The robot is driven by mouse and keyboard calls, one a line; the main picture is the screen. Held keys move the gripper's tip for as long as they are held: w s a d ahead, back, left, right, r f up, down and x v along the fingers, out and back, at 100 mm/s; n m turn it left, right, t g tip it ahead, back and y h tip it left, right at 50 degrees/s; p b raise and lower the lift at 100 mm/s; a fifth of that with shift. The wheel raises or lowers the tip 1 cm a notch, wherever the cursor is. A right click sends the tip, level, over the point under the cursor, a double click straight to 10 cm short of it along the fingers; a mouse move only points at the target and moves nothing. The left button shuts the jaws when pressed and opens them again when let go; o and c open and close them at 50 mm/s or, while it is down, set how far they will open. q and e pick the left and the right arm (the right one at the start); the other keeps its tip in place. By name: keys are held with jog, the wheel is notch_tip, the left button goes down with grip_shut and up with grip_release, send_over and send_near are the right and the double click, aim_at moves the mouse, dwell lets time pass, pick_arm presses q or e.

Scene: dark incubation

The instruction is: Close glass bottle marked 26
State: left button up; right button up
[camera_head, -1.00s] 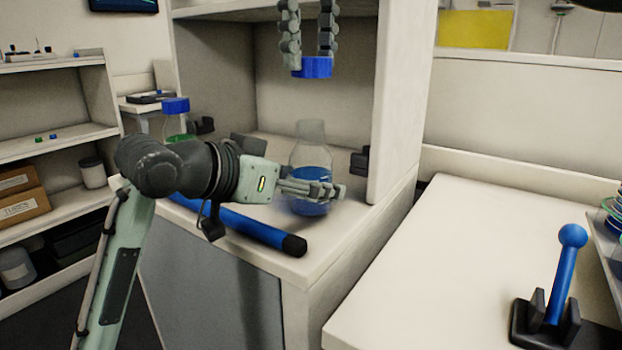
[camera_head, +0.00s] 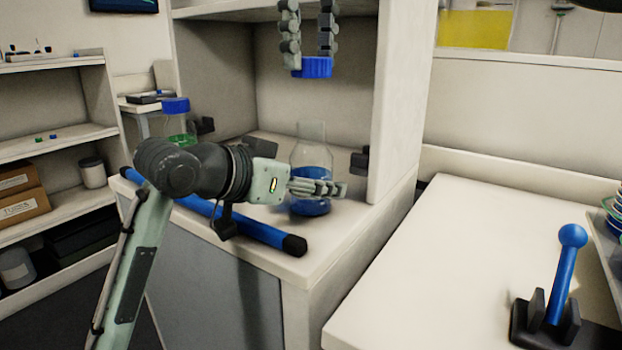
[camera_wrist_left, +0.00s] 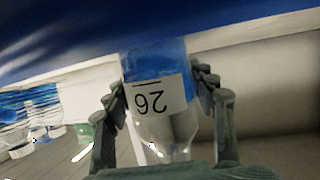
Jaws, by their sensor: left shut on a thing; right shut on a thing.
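The glass bottle marked 26 (camera_head: 311,160) stands uncapped in the cabinet bay, with blue liquid in its lower part. Its label with 26 shows upside down in the left wrist view (camera_wrist_left: 152,97). My left gripper (camera_head: 318,188) is shut on the bottle, with its fingers on either side of the body. My right gripper (camera_head: 312,50) points down from above and is shut on a blue cap (camera_head: 316,67). The cap is held above the bottle's open neck, clearly apart from it.
A second bottle with a blue cap and green liquid (camera_head: 178,122) stands at the left of the bay. A blue bar with black ends (camera_head: 243,223) runs along the front edge. The bay's right wall (camera_head: 400,95) is close. The right counter (camera_head: 440,250) is largely clear.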

pick_arm(q)
jog(key=c, duration=0.4)
pick_arm(e)
send_over(310, 121)
jog(key=shift+w+f, duration=0.1)
jog(key=shift+f, duration=2.4)
jog(key=shift+f, duration=0.9)
jog(key=shift+f, duration=0.5)
pick_arm(q)
grip_shut()
